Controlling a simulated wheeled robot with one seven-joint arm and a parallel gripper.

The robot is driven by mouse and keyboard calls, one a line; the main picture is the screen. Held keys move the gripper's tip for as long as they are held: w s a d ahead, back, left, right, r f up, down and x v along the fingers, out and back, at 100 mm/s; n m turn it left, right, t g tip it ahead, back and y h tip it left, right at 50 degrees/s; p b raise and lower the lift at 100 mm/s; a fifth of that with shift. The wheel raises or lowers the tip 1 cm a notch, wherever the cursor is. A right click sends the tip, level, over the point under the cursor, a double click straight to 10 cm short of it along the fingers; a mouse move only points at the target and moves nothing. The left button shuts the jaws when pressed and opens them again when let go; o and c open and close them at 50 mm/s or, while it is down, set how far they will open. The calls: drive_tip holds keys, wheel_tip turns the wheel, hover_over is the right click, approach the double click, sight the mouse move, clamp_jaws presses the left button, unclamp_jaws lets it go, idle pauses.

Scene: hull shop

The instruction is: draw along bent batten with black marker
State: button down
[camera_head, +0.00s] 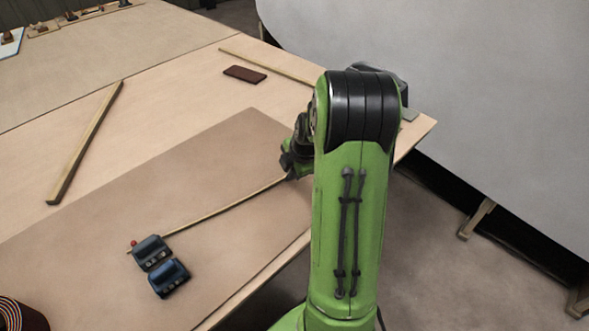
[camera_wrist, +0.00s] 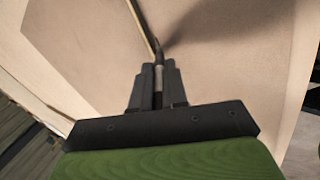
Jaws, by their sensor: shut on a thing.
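The batten (camera_head: 222,214) is a thin tan strip lying across the brown sheet (camera_head: 235,155), slightly curved. Its left end lies by a dark blue weight (camera_head: 152,253), with a second blue weight (camera_head: 169,278) just below it. A small red thing (camera_head: 133,243) sits at that end. My gripper (camera_head: 289,172) is at the batten's right end, partly hidden behind my arm.
A wooden strip (camera_head: 86,142) lies at the left, another (camera_head: 266,65) at the back. A dark brown block (camera_head: 245,74) lies near it. A striped round thing (camera_head: 18,314) is at the lower left corner. A large pale panel (camera_head: 480,110) stands beyond the table's right edge.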

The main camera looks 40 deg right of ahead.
drive_tip(key=shift+a+b, duration=0.5)
drive_tip(key=shift+a, duration=0.8)
drive_tip(key=shift+w+a, duration=0.1)
drive_tip(key=shift+w+a+b, duration=0.1)
drive_tip(key=shift+a+b, duration=0.4)
drive_tip(key=shift+a, duration=0.7)
drive_tip(key=shift+a, duration=0.1)
drive_tip(key=shift+w+a+b, duration=0.1)
drive_tip(key=shift+a+b, duration=0.35)
drive_tip(key=shift+a, duration=0.65)
drive_tip(key=shift+w+a+b, duration=0.25)
drive_tip(key=shift+a+b, duration=0.2)
drive_tip(key=shift+a, duration=1.2)
drive_tip(key=shift+w+a+b, duration=0.2)
drive_tip(key=shift+a+b, duration=0.2)
drive_tip(key=shift+a, duration=1.2)
drive_tip(key=shift+w+a, duration=0.1)
drive_tip(key=shift+a, duration=0.65)
drive_tip(key=shift+a, duration=0.1)
drive_tip(key=shift+w+a, duration=0.25)
drive_tip(key=shift+a, duration=1)
drive_tip(key=shift+w+a, duration=0.2)
drive_tip(key=shift+a, duration=1.05)
